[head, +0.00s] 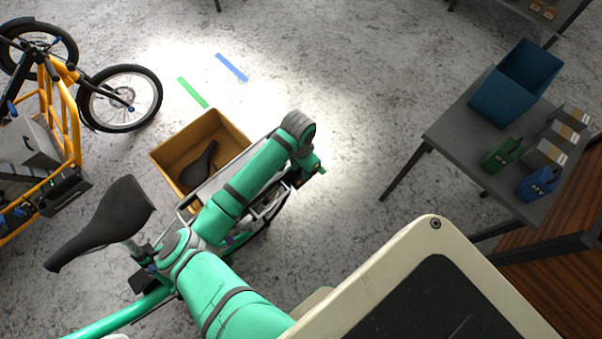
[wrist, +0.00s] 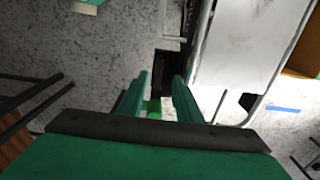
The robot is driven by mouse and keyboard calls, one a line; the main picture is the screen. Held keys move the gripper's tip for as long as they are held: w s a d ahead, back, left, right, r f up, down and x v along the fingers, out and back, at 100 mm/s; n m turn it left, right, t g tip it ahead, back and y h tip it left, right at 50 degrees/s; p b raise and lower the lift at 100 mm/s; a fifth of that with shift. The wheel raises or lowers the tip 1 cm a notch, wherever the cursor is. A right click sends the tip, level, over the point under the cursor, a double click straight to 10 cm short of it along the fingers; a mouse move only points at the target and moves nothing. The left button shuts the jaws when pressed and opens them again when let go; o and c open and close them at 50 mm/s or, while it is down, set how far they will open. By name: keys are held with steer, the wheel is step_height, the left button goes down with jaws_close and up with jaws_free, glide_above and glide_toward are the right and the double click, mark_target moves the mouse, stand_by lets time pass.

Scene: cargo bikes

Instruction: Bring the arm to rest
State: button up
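My green arm reaches out over a green bike (head: 120,315) in the head view, bent at a grey joint near the rear rack. My gripper (wrist: 160,88) shows in the wrist view with its two green fingers apart, so it is open. Nothing is clearly held between them; a small bright green part shows in the gap, and I cannot tell what it is. In the head view the gripper is mostly hidden behind the arm's end. In the wrist view the fingers point down beside a pale flat panel (wrist: 245,45), close to the bike's dark parts.
A brown crate (head: 235,127) with a dark saddle (head: 200,163) in it stands beyond the rack. The bike's black saddle (head: 105,222) is left of my arm. A grey table (head: 455,130) at right bears a blue bin (head: 515,85) and smaller items. A yellow cargo bike (head: 75,120) stands left.

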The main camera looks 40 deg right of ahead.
step_height(320, 180, up, 6)
steer(key=s+d+r+n+h, duration=0.1)
steer(key=s+d+r+h, duration=0.2)
steer(key=d, duration=0.5)
steer(key=s+d+r+n+h, duration=0.15)
steer(key=d+r+h, duration=0.25)
steer(key=d, duration=0.4)
step_height(320, 180, up, 7)
steer(key=w+d+n+t+h, duration=0.3)
steer(key=n+t+h, duration=0.2)
steer(key=n+h, duration=0.1)
steer(key=s+a+f+n+t+y, duration=0.2)
steer(key=a+n+t+y, duration=0.15)
steer(key=a, duration=0.55)
steer(key=s+a+f+n+t+y, duration=0.2)
steer(key=a+f+n+t, duration=0.15)
steer(key=a, duration=0.55)
steer(key=s+a+f+n+t+y, duration=0.1)
steer(key=a+f+n+t+y, duration=0.2)
steer(key=a, duration=0.6)
steer(key=s+a+r+y, duration=0.2)
steer(key=s+a, duration=0.6)
steer(key=a, duration=0.2)
steer(key=s+a+r+m+y, duration=0.1)
steer(key=s+a+r+y, duration=0.1)
steer(key=s+a, duration=0.5)
steer(key=a+y, duration=0.1)
steer(key=a, duration=0.1)
steer(key=shift+s+a+r, duration=0.3)
steer(key=shift+s+a, duration=0.05)
